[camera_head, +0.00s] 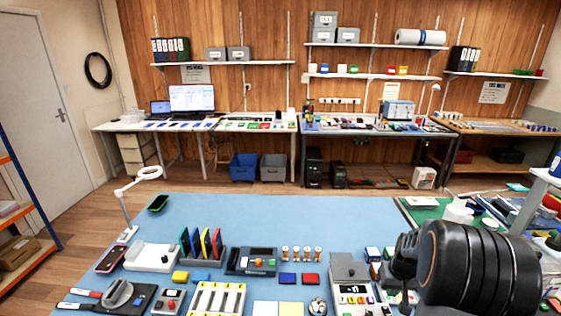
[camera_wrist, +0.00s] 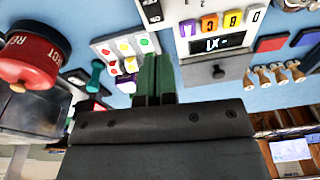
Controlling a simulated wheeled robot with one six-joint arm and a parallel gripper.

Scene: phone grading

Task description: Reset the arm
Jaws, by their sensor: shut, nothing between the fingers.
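My arm (camera_head: 478,268) is a large dark ribbed shape at the lower right of the head view, over the right side of the blue bench. My gripper (camera_wrist: 155,82) shows in the wrist view as two narrow dark fingers together beyond a wide black body. It is shut and empty, above the bench top. I cannot make out the fingers in the head view.
The blue bench mat (camera_head: 300,212) is bare toward the back. A phone rack (camera_head: 203,245), a green-edged phone (camera_head: 158,203), and a lamp (camera_head: 148,174) stand left.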

